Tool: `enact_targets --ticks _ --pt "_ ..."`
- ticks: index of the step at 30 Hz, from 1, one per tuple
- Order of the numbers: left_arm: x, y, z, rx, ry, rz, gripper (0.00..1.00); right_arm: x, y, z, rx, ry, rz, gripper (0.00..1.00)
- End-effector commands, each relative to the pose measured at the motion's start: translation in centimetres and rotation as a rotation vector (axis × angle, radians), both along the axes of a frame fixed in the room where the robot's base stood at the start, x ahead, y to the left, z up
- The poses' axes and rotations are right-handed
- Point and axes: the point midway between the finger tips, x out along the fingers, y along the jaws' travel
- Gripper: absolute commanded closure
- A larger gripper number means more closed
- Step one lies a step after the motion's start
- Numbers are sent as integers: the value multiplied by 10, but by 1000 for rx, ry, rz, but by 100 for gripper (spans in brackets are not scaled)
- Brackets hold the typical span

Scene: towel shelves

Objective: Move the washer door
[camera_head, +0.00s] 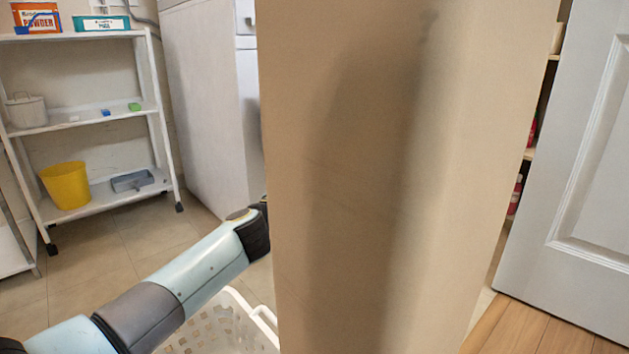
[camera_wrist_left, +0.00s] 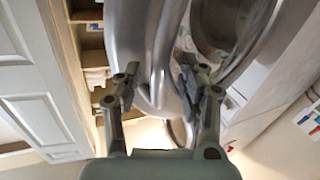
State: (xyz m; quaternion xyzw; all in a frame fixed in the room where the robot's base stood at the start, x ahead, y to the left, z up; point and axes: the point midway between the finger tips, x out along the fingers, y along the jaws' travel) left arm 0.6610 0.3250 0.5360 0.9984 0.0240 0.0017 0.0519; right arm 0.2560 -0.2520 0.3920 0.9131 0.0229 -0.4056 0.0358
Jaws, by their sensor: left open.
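The washer door (camera_wrist_left: 147,35) is a silver curved rim, with dark glass at upper right in the left wrist view. My left gripper (camera_wrist_left: 158,75) is open, with one finger on each side of part of the silver door. I cannot tell whether either finger touches it. In the head view my left arm reaches in from the left, and its gripper is hidden behind the tan pillar. A white appliance (camera_head: 205,105), likely the washer, shows partly left of the pillar; its door is hidden there. My right gripper is not in view.
The tan pillar (camera_head: 385,180) blocks the middle of the head view. A white laundry basket (camera_head: 228,328) stands below my left arm. A white shelf (camera_head: 95,128) with a yellow bucket (camera_head: 66,186) is at left. A white panelled door (camera_head: 575,180) is at right.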

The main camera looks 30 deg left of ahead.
Motion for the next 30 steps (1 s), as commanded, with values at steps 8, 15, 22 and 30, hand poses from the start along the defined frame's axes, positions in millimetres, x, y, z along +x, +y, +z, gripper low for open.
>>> enact_targets --ticks 8,15,22,30 --pt "15 1 -1 0 1 0 59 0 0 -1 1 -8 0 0" --pt "15 1 -1 0 1 0 67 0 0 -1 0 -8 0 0" --pt "15 1 -1 0 1 0 97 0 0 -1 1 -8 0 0" --pt "15 1 -1 -2 1 0 100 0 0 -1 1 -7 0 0"
